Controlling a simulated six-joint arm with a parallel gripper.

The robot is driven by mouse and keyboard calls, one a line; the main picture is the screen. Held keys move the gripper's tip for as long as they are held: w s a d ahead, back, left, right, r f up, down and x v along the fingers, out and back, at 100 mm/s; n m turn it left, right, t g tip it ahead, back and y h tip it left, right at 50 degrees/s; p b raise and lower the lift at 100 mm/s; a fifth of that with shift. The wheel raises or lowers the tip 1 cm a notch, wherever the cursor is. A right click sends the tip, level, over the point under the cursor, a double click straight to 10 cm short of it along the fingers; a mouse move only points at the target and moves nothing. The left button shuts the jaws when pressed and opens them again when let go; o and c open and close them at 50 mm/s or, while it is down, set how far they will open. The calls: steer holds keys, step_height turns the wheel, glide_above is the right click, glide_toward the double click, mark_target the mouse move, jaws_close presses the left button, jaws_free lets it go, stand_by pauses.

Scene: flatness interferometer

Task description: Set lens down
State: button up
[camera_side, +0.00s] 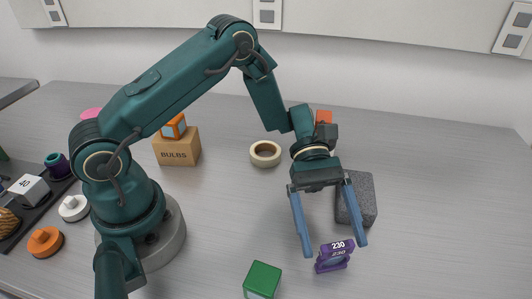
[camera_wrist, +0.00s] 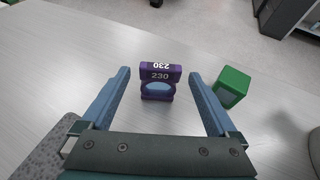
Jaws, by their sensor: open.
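A purple holder marked 230 (camera_side: 334,257) stands upright on the grey table at the front, right of centre. In the wrist view the holder (camera_wrist: 160,72) shows a pale blue lens (camera_wrist: 157,89) in its frame. My gripper (camera_side: 334,249) is open, its two blue fingers pointing down, one on each side of the holder. In the wrist view my gripper (camera_wrist: 160,73) has a clear gap between each finger and the holder, and nothing is held. Whether the fingertips touch the table cannot be told.
A green block (camera_side: 262,279) stands front left of the holder; it also shows in the wrist view (camera_wrist: 232,86). A dark grey speckled block (camera_side: 361,194) is just behind the gripper. A tape roll (camera_side: 265,153) and a BULBS box (camera_side: 177,147) lie farther back. The table's right side is clear.

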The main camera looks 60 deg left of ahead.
steer(key=v, duration=0.5)
steer(key=shift+w+a+r, duration=0.15)
steer(key=shift+w+a, duration=0.05)
steer(key=shift+a, duration=0.1)
steer(key=shift+a+r, duration=0.3)
steer(key=shift+a, duration=0.05)
steer(key=shift+s+r+m+y, duration=0.1)
steer(key=shift+r+m+y, duration=0.2)
steer(key=shift+m+y, duration=0.1)
steer(key=s+a+r+m+t+y, duration=0.8)
steer(key=s+a+m+t+y, duration=0.2)
steer(key=s+m+y, duration=0.1)
steer(key=shift+s+r+m+t+y, duration=0.15)
steer(key=shift+r+m+t+y, duration=0.2)
steer(key=shift+m, duration=0.55)
